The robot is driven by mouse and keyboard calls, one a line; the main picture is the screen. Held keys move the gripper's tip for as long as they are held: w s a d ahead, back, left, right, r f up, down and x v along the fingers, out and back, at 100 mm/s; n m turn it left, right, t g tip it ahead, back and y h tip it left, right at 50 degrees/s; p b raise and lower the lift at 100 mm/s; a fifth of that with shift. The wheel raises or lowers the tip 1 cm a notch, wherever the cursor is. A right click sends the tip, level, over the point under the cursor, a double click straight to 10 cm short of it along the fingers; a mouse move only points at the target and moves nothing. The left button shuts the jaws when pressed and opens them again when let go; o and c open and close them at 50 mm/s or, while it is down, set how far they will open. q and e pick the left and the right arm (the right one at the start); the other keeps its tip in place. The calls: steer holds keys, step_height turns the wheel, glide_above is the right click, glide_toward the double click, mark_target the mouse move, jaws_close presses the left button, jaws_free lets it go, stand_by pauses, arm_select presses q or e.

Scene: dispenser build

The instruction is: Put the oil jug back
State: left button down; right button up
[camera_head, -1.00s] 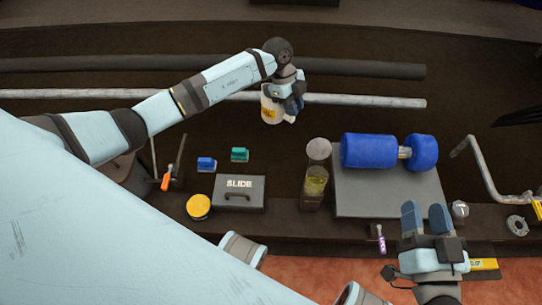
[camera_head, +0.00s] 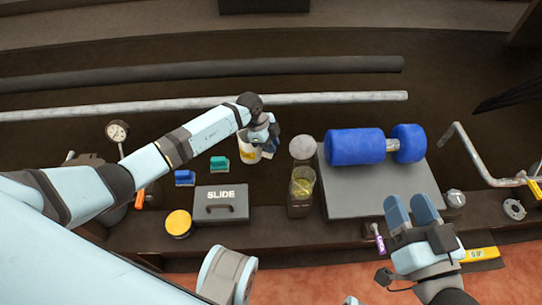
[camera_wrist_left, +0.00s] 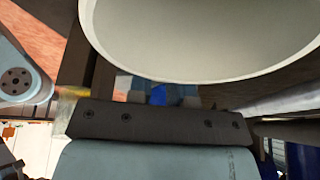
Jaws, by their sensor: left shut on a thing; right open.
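The oil jug (camera_head: 246,152) is a white container with a yellow label. It is upright or nearly so, right of the teal block and in front of the light grey pipe. My left gripper (camera_head: 268,146) is shut on it from its right side and hides part of it. I cannot tell whether its base touches the bench. In the left wrist view its pale round body (camera_wrist_left: 200,45) fills the upper part, close to the gripper. My right gripper (camera_head: 411,208) is open and empty at the front edge, before the grey plate.
A teal block (camera_head: 219,164), a blue block (camera_head: 185,178), a SLIDE box (camera_head: 221,204) and a yellow-lidded tin (camera_head: 178,223) stand left of a glass of yellowish liquid (camera_head: 302,184). A blue roller (camera_head: 356,147) lies on the grey plate (camera_head: 370,197). The light grey pipe (camera_head: 340,97) runs behind.

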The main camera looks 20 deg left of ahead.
arm_select(q)
step_height(320, 180, down, 5)
steer(key=shift+r+b, duration=0.15)
steer(key=shift+b, duration=0.85)
arm_select(e)
step_height(320, 180, down, 3)
steer(key=shift+a+f+g, duration=0.1)
steer(key=shift+g, duration=0.6)
arm_select(q)
steer(key=c, duration=1.1)
jaws_free()
steer(key=shift+o, duration=0.2)
steer(key=p+v, duration=0.5)
steer(key=v, duration=0.5)
steer(key=shift+a+r, duration=0.1)
steer(key=shift+r, duration=0.3)
steer(key=shift+a+r+p, duration=0.3)
steer(key=shift+r+p, duration=0.1)
steer(key=shift+r, duration=0.2)
arm_select(e)
step_height(320, 180, up, 8)
steer(key=t, duration=0.3)
steer(key=shift+s+d+r+m+t, duration=0.15)
steer(key=shift+d+r+m+t, duration=0.05)
steer(key=shift+d+m+t, duration=0.15)
